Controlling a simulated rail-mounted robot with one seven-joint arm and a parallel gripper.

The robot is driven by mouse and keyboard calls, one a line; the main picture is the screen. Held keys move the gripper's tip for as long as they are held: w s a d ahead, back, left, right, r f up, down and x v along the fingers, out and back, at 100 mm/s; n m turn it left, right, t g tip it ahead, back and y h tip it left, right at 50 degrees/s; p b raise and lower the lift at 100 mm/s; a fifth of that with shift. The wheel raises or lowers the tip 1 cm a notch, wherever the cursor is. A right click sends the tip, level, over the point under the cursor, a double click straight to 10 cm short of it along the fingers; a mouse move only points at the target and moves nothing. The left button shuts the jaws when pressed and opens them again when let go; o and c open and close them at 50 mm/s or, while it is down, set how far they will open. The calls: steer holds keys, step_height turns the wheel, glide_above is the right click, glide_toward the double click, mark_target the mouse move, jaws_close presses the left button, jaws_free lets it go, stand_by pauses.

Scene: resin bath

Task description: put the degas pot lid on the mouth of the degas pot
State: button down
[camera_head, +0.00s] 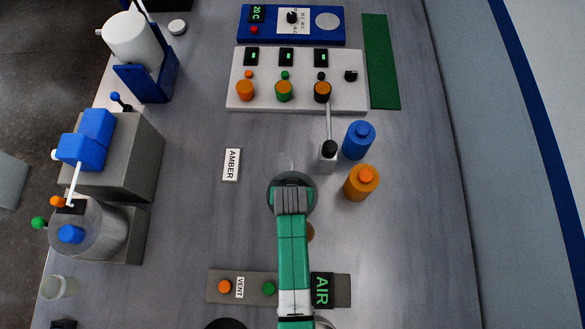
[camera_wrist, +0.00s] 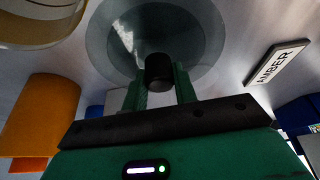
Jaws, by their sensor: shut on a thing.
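The degas pot lid (camera_head: 291,179) is a round grey, partly see-through disc under my gripper (camera_head: 290,200), right of the table's middle. In the wrist view the lid (camera_wrist: 110,45) has a black knob (camera_wrist: 159,72) between the two green fingers of my gripper (camera_wrist: 159,92), which is shut on it. I cannot tell whether the lid is raised or resting. A round vessel with an amber rim (camera_wrist: 40,30), perhaps the degas pot, is cut off at the wrist view's top left. In the head view a small amber part (camera_head: 310,232) shows beside my arm, which hides the rest.
An orange bottle (camera_head: 361,185), a blue bottle (camera_head: 359,140) and a small grey stand with a black ball (camera_head: 328,153) are close right of the lid. An AMBER label (camera_head: 231,164) lies left. A VENT and AIR panel (camera_head: 242,287) is in front.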

steer(key=shift+f, duration=0.35)
steer(key=shift+f, duration=0.2)
steer(key=c, duration=1.1)
jaws_free()
steer(key=p+v, duration=0.1)
steer(key=v, duration=1.1)
steer(key=shift+r+p, duration=0.2)
steer(key=shift+p, duration=0.15)
